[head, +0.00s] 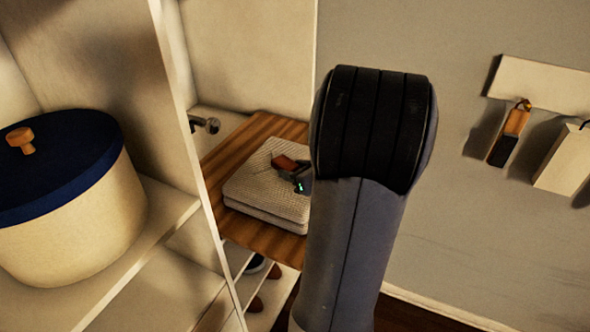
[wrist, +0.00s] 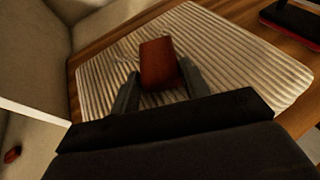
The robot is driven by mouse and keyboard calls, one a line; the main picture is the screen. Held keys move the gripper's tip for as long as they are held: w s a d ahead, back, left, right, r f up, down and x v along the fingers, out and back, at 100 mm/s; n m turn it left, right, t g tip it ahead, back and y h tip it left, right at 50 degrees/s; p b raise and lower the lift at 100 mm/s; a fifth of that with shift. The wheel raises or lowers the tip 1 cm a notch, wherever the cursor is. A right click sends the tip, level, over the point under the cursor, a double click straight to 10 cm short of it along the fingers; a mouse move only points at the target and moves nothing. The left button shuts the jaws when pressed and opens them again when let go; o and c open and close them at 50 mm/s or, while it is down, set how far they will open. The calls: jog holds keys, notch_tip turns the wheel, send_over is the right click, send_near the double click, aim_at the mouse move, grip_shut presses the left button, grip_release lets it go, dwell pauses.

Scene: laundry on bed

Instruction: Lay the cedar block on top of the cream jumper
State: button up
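The cream jumper (head: 250,187) is folded into a ribbed, flat stack on a wooden surface. It fills much of the wrist view (wrist: 240,62). The cedar block (head: 284,162) is a small red-brown piece over the jumper's upper face; it also shows in the wrist view (wrist: 158,62). My gripper (head: 297,176) is over the jumper, with one finger on each side of the block's near end. The fingers look closed against the block's sides. I cannot tell whether the block's underside touches the jumper.
The wooden board (head: 228,153) sits in a narrow bay beside a white upright. A cream container with a blue lid (head: 65,165) stands on the left shelf. A dark and red item (wrist: 292,20) lies right of the jumper. Tags hang from a wall rail (head: 545,85).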

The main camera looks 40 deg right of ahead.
jog(key=o, duration=0.3)
jog(key=shift+o, duration=0.2)
jog(key=shift+r, duration=0.15)
jog(key=shift+s+r, duration=0.1)
jog(key=shift+r, duration=0.1)
jog(key=v, duration=1.1)
jog(key=shift+s, duration=0.35)
jog(key=shift+o, duration=0.4)
jog(key=shift+r, duration=0.1)
